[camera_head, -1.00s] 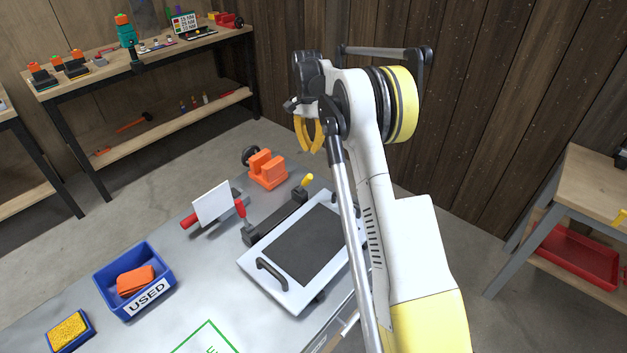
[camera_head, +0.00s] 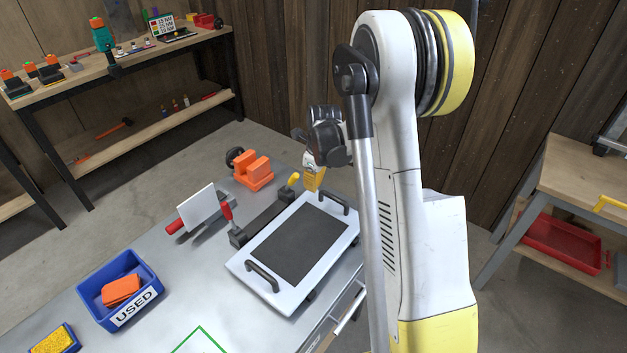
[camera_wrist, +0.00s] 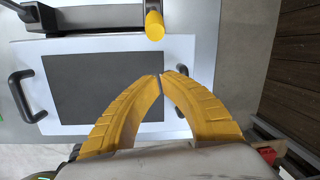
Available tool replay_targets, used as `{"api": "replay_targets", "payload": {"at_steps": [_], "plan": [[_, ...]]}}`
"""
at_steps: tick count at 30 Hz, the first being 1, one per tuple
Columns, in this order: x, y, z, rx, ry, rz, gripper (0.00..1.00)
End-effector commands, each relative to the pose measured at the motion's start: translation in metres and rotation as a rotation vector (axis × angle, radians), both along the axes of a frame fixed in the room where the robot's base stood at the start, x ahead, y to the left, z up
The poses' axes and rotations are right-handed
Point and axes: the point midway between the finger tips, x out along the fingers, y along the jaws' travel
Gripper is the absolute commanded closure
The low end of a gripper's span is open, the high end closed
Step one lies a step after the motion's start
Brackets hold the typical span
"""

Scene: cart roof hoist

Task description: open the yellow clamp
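The yellow clamp shows its yellow handle (camera_head: 293,179) at the far end of a dark bar (camera_head: 262,221) on the grey bench. In the wrist view the handle (camera_wrist: 154,25) is a short yellow cylinder at the top, slightly left of centre. My gripper (camera_head: 312,187) is just right of the handle, over the far end of the white panel. In the wrist view my gripper (camera_wrist: 160,75) has its curved yellow fingertips nearly meeting, with nothing between them. The tips are below the handle in the picture, apart from it. The clamp's jaw is not clearly visible.
The white panel (camera_head: 240,264) has a dark middle and black handles at both ends. An orange vise (camera_head: 253,170) stands beyond the bar. A blue USED bin (camera_head: 140,313) is at the lower left.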

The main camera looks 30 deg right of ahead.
Motion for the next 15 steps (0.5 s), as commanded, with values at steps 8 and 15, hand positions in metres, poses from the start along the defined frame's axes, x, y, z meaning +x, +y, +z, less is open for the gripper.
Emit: {"api": "replay_targets", "payload": {"at_steps": [8,15], "plan": [[0.018,0.007,-0.036,0.000,0.001,0.004,1.00],[0.035,0.017,-0.023,0.000,0.001,0.002,1.00]]}}
